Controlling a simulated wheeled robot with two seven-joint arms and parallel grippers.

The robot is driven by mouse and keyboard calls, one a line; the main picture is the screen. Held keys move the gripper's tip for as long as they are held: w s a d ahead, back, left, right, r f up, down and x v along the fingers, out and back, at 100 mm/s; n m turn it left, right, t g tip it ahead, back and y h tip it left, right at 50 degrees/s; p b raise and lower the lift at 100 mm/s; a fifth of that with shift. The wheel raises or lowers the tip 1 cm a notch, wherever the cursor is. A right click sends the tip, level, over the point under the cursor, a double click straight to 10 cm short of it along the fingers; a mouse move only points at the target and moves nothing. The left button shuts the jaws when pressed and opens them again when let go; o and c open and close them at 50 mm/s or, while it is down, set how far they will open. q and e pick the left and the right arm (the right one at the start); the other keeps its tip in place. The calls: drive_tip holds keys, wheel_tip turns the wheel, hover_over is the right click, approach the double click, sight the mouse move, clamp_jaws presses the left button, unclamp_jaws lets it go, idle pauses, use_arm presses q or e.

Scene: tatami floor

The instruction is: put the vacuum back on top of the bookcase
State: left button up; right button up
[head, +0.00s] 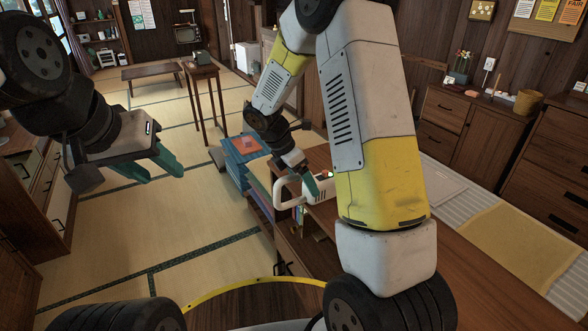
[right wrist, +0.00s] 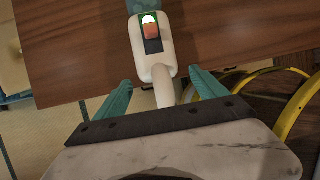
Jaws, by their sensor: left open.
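The vacuum (head: 289,191) is white, with a looped handle. It lies on the brown wooden bookcase (head: 318,217), its handle end reaching past the top's edge. In the head view the right gripper (head: 311,184) is beside the vacuum, partly hidden. My left gripper (head: 168,165) is open and empty over the floor at left.
A stack of blue books (head: 240,160) with an orange top stands just beyond the bookcase. A small wooden table (head: 200,72) and a low bench (head: 150,71) stand farther back. Drawers line the left and right sides. The tatami floor (head: 195,215) at left centre is clear.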

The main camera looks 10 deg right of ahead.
drive_tip(key=v, duration=1.1)
drive_tip(key=s+d+r+m+t+y, duration=0.1)
drive_tip(key=s+r+m+t+y, duration=0.1)
drive_tip(key=s+r+m, duration=0.2)
drive_tip(key=s+d+r+m+t+y, duration=0.1)
drive_tip(key=s+r+m, duration=0.3)
drive_tip(key=s+m, duration=0.6)
drive_tip(key=s+d+r+m+t+y, duration=0.1)
drive_tip(key=s+r+m+t+y, duration=0.2)
drive_tip(key=s+m, duration=0.4)
drive_tip(key=shift+s+d+r+y, duration=0.2)
drive_tip(key=shift+s+r+y, duration=0.1)
drive_tip(key=shift+r+y, duration=0.45)
